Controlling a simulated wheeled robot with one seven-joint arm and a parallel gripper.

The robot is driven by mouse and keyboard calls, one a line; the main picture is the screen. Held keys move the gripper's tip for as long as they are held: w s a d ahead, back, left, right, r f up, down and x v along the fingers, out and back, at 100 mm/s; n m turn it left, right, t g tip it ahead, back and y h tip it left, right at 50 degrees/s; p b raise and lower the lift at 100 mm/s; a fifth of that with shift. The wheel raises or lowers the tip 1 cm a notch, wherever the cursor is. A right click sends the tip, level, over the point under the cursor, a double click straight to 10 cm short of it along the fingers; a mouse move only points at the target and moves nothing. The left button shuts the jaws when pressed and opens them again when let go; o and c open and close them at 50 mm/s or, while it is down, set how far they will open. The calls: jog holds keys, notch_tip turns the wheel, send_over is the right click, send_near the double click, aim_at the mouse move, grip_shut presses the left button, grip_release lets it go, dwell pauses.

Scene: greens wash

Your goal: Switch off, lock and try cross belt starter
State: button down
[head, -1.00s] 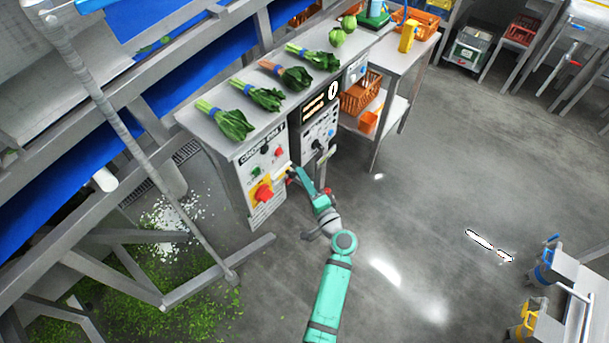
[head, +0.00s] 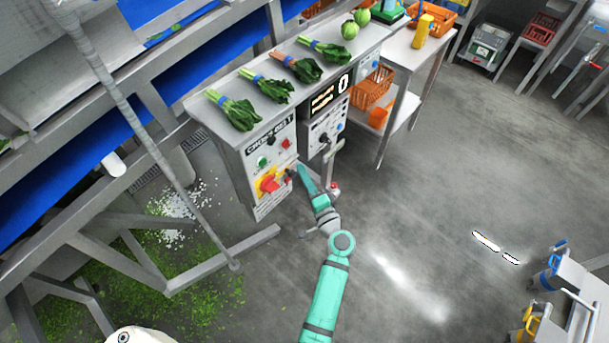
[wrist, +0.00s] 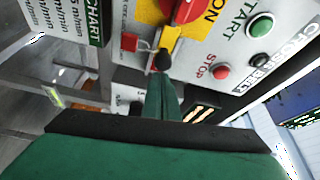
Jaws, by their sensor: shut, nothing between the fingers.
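The cross belt starter (head: 262,205) is a grey cabinet in the head view. Its red rotary switch (head: 268,184) sits on a yellow plate, and the switch (wrist: 183,10) also shows at the top of the wrist view beside the word ON. The green START button (wrist: 260,25) and red STOP button (wrist: 220,72) are on the same face.
Bunches of greens (head: 268,88) lie on the cabinet top. A second control panel with a display (head: 330,98) stands right of the starter. A side table (head: 405,55) with orange crates is beyond. A frame leg (head: 240,240) crosses the floor at left.

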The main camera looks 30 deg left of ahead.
jog(key=s+d, duration=0.3)
jog(key=d, duration=0.6)
jog(key=shift+s+d, duration=0.2)
jog(key=shift+s, duration=0.2)
